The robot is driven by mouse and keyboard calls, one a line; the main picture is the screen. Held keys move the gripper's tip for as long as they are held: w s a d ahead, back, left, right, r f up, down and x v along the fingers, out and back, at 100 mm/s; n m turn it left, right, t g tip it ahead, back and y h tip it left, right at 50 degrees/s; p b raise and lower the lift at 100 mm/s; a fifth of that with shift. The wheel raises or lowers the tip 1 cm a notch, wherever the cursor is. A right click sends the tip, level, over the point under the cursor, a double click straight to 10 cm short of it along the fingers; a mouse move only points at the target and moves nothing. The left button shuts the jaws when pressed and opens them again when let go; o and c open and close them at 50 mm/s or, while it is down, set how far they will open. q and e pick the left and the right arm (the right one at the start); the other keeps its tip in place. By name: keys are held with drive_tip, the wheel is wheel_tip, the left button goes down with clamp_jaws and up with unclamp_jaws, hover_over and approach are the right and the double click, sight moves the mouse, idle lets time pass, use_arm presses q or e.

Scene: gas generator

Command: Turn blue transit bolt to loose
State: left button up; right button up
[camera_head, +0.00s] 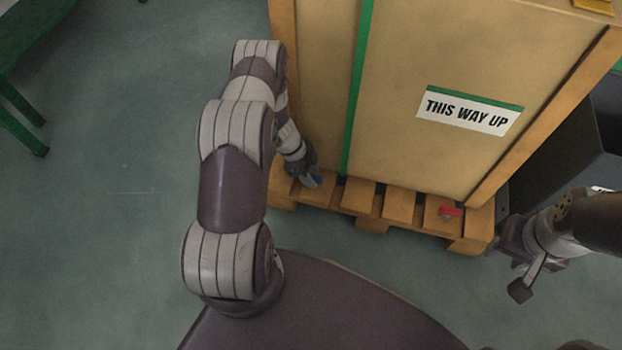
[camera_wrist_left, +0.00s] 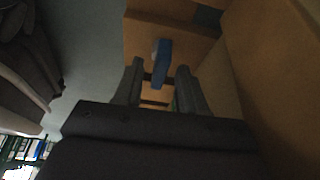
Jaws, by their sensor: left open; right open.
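The blue transit bolt (camera_wrist_left: 162,64) sits on the wooden pallet (camera_head: 358,195) at its left end, close to the crate. In the head view only a bit of the bolt (camera_head: 317,179) shows beside my left gripper (camera_head: 311,180). In the left wrist view my left gripper (camera_wrist_left: 160,80) is open, with its fingers on either side of the bolt's blue handle. I cannot tell whether either finger touches it. My right gripper (camera_head: 519,290) is at the right, away from the pallet. It is open, though its fingers are small in this view.
A tall wooden crate (camera_head: 390,110) with a green strap (camera_head: 357,90) and a "THIS WAY UP" label (camera_head: 469,112) stands on the pallet. A red bolt (camera_head: 450,212) is at the pallet's right end. A dark box (camera_head: 560,150) stands behind right.

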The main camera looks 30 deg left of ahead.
use_arm(q)
drive_tip(key=shift+f, duration=0.3)
drive_tip(key=shift+d, duration=0.1)
drive_tip(key=shift+c, duration=0.3)
clamp_jaws()
drive_tip(key=shift+r, duration=0.1)
